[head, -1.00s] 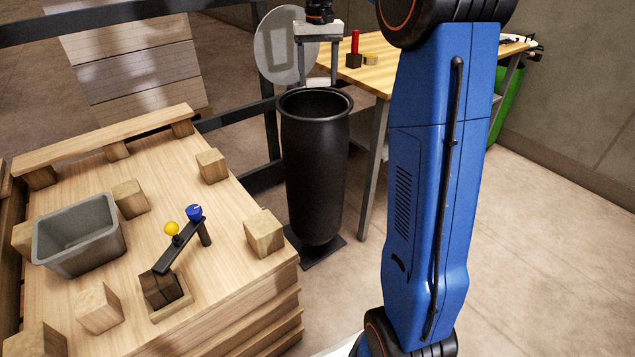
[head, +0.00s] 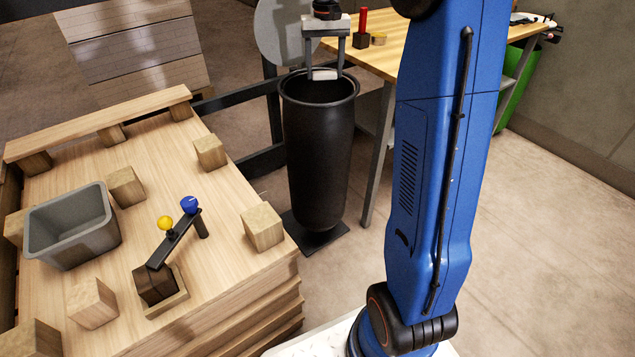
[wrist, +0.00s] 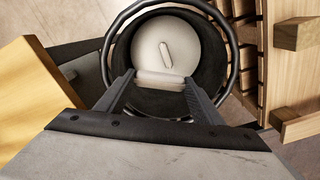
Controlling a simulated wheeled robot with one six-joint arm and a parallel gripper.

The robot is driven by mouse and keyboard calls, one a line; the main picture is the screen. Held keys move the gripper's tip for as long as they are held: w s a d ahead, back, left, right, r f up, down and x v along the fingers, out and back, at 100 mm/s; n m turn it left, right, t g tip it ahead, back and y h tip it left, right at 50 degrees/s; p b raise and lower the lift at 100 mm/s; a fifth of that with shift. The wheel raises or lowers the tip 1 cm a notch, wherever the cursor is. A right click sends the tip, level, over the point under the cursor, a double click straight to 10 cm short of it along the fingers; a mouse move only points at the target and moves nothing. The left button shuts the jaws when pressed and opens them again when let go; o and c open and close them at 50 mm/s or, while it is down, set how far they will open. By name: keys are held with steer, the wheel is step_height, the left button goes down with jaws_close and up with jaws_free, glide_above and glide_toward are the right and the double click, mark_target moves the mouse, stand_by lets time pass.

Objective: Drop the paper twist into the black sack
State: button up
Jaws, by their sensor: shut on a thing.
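The black sack (head: 318,150) stands upright and open-mouthed on the floor beside the pallet stack. My gripper (head: 324,75) points down over its mouth, with the fingertips at about rim height near the far side in the head view. It is shut on the paper twist (head: 323,75), a small pale roll held crosswise between the fingertips. In the wrist view, the twist (wrist: 160,79) shows between both fingers, inside the outline of the sack's round rim (wrist: 232,62). A pale disc with a raised bar (wrist: 165,45) appears within the rim; its depth is unclear.
A wooden table (head: 385,58) with a red upright item (head: 363,21) stands behind the sack. The pallet stack (head: 225,275) at left carries a grey bin (head: 72,228), wooden blocks and a lever with yellow and blue knobs. A grey disc (head: 281,35) stands behind my gripper.

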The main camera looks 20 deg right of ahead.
steer(key=shift+f, duration=0.15)
steer(key=o, duration=1.1)
step_height(320, 180, up, 18)
steer(key=shift+f, duration=0.25)
steer(key=shift+s, duration=0.1)
